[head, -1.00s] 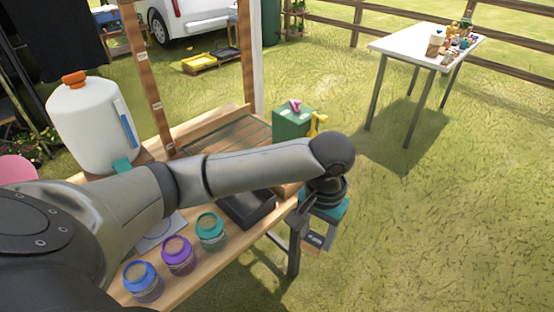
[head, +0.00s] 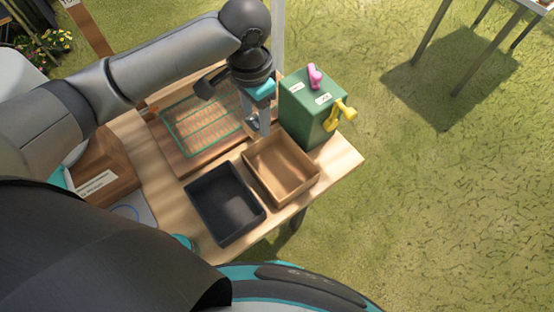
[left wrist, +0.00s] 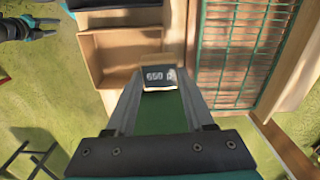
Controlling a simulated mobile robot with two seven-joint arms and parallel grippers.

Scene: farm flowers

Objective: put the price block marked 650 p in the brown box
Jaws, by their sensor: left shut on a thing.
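My left gripper (head: 264,125) is shut on a small block marked 650 p (left wrist: 160,77), which shows between the fingertips in the left wrist view. In the head view the fingers hide most of the block. The open brown box (head: 284,170) sits on the wooden table near its right end, just below the gripper in the picture. In the left wrist view the brown box (left wrist: 108,62) lies beyond the block, up and to the left.
A black tray (head: 226,204) stands beside the brown box. A green box (head: 304,108) with pink and yellow handles stands to the right of the gripper. A wooden board with a green-edged grid (head: 198,130) lies to the left. Grass is open beyond the table.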

